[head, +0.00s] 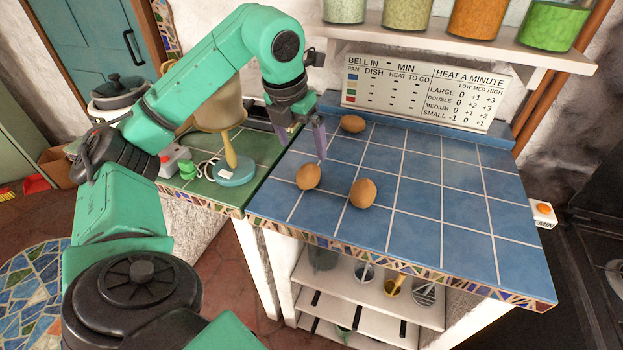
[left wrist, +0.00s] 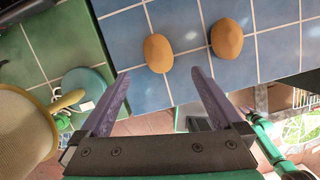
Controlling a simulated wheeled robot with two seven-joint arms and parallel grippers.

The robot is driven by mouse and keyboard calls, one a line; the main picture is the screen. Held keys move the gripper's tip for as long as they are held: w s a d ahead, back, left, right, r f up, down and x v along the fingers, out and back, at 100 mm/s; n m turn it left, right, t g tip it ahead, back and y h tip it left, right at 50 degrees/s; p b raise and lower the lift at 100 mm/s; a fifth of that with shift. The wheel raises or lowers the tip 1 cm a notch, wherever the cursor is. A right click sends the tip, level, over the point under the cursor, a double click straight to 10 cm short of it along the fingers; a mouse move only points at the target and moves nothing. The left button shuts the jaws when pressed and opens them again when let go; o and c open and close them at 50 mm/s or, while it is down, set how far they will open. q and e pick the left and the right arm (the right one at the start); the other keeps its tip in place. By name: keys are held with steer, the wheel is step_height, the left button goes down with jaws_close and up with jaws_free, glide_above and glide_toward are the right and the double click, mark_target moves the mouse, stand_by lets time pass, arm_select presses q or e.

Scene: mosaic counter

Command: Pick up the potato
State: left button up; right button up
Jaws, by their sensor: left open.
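Three brown potatoes lie apart on the blue tiled counter (head: 465,209). One potato (head: 308,177) is at the front left, another (head: 363,193) is to its right, and a third (head: 352,123) is near the back edge. My left gripper (head: 303,142) is open and empty above the left part of the counter, pointing down, behind the front-left potato. In the left wrist view two potatoes show: one (left wrist: 158,53) lies beyond the open fingers (left wrist: 160,76), roughly centred between them, and one (left wrist: 227,38) lies further right.
A green tiled counter (head: 228,193) adjoins on the left, with a lamp on a teal base (head: 232,172). A shelf with several jars (head: 480,55) hangs above the back, over a lettered sign (head: 425,95). The right part of the blue counter is clear.

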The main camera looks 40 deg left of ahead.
mark_target(307, 170)
arm_select(q)
steer(key=x, duration=0.5)
steer(key=p+x, duration=0.1)
steer(key=x, duration=0.4)
steer(key=shift+a+f, duration=0.1)
steer(key=shift+a, duration=0.15)
steer(key=c, duration=1.4)
